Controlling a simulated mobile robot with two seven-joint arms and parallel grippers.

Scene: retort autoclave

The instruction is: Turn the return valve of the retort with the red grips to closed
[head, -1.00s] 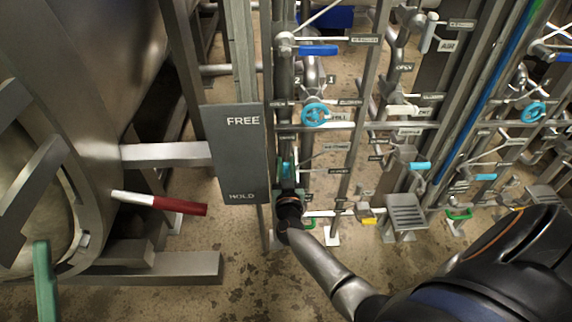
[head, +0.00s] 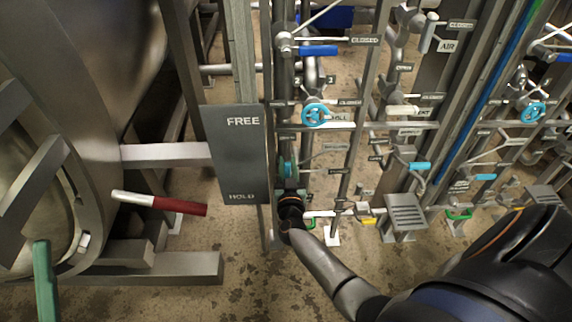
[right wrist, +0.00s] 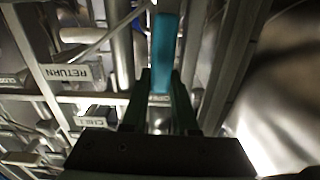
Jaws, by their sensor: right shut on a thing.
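The retort (head: 90,90) fills the left of the head view, with a lever whose grip is red (head: 180,205). My right gripper (head: 289,172) is at the pipework just right of the FREE/HOLD plate. In the right wrist view, my right gripper (right wrist: 160,95) is shut on a teal valve handle (right wrist: 164,50), which points away between the fingers. A RETURN label (right wrist: 68,73) is beside it, to the left. The valve's body and the handle's exact angle are hard to make out.
The grey FREE/HOLD plate (head: 238,155) stands close left of my right gripper. Above are a cyan handwheel (head: 316,115) and a blue lever (head: 318,50). A yellow handle (head: 368,221) is low on the right. More pipes and valves crowd the right side.

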